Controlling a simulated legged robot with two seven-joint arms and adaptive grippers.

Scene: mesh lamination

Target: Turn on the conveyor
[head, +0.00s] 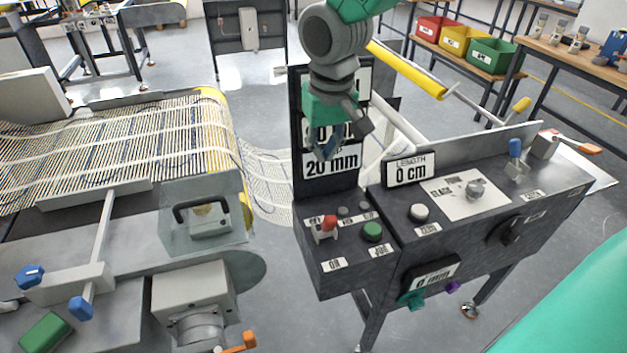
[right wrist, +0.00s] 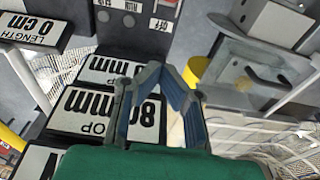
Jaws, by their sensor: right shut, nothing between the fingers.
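The conveyor (head: 120,140) with its pale mesh lies at the left in the head view. A dark control box (head: 335,270) stands at centre, with a red switch (head: 327,224) on the left and a green button (head: 372,231) to its right. Small labels sit around them, too small to read surely. My right gripper (head: 331,150) hangs above the box, in front of the "20 mm" display. It is shut and empty, apart from the switch and button. Its fingers (right wrist: 165,105) show over the display panels in the right wrist view. My left gripper is not in view.
A "LENGTH 0 cm" display (head: 408,170), a white knob (head: 419,212) and a blue-handled lever (head: 516,155) sit on the wider panel to the right. The tall display panel (head: 330,188) stands behind the box. A clear guard (head: 200,215) is left of it.

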